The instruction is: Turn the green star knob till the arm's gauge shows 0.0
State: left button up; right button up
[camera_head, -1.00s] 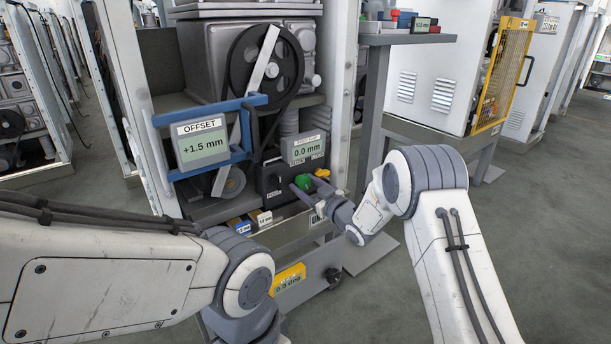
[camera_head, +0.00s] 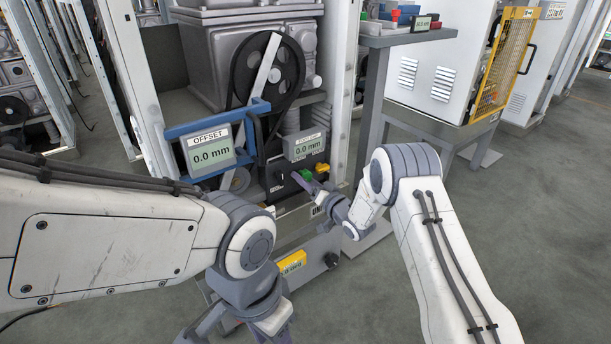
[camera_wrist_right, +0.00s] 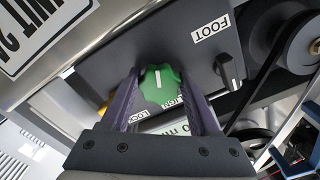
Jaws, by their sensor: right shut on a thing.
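The green star knob (camera_head: 306,175) sits on the front of a dark box (camera_head: 276,180) low in the machine. In the right wrist view the knob (camera_wrist_right: 160,84), with a white line on its face, is between the two purple fingers of my right gripper (camera_wrist_right: 160,92). My right gripper (camera_head: 308,181) is shut on it. The OFFSET gauge (camera_head: 209,150) on the blue arm (camera_head: 184,131) reads 0.0 mm. A smaller grey gauge (camera_head: 306,147) above the knob also reads 0.0 mm.
A black switch (camera_wrist_right: 225,72) stands by the FOOT label beside the knob. A yellow part (camera_head: 322,168) is just right of the knob. A grey side table (camera_head: 405,38) stands at right; the floor (camera_head: 540,230) there is clear.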

jog(key=shift+m, duration=0.5)
jog(key=o, duration=1.3)
jog(key=shift+o, duration=0.2)
jog(key=shift+s+p, duration=0.1)
jog(key=shift+p, duration=0.2)
jog(key=p+v, duration=0.3)
jog(key=v, duration=0.7)
jog(key=shift+s+d, duration=0.1)
